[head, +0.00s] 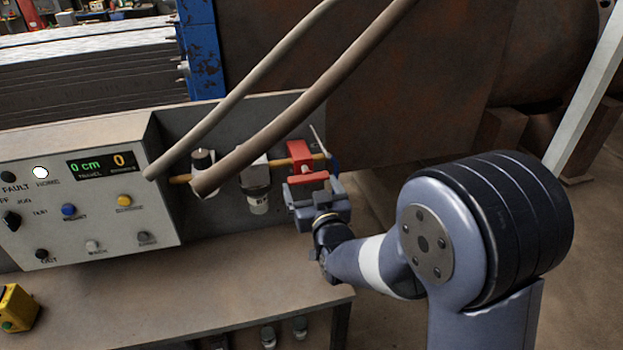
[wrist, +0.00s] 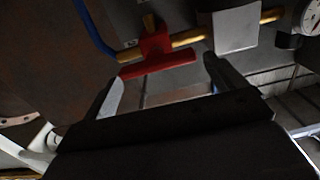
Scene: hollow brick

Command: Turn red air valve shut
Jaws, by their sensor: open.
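The red air valve (head: 299,152) sits on a brass pipe at the right end of the grey panel. Its red bar handle (head: 308,177) faces my gripper and runs roughly along the pipe. The wrist view shows the valve body (wrist: 155,43) and the handle (wrist: 158,64) at the upper middle. My gripper (head: 312,188) is open and empty, just in front of the handle. In the wrist view its two fingers stand apart, one toward each end of the handle. The handle shows beyond them, and I cannot tell whether they touch it.
A filter with a clear bowl (head: 257,203) hangs left of the valve. Two thick hoses (head: 290,105) cross in front of the panel. The control box (head: 90,205) stands at left, and a yellow box (head: 15,308) lies on the bench (head: 190,300). A gauge (wrist: 309,18) shows in the wrist view.

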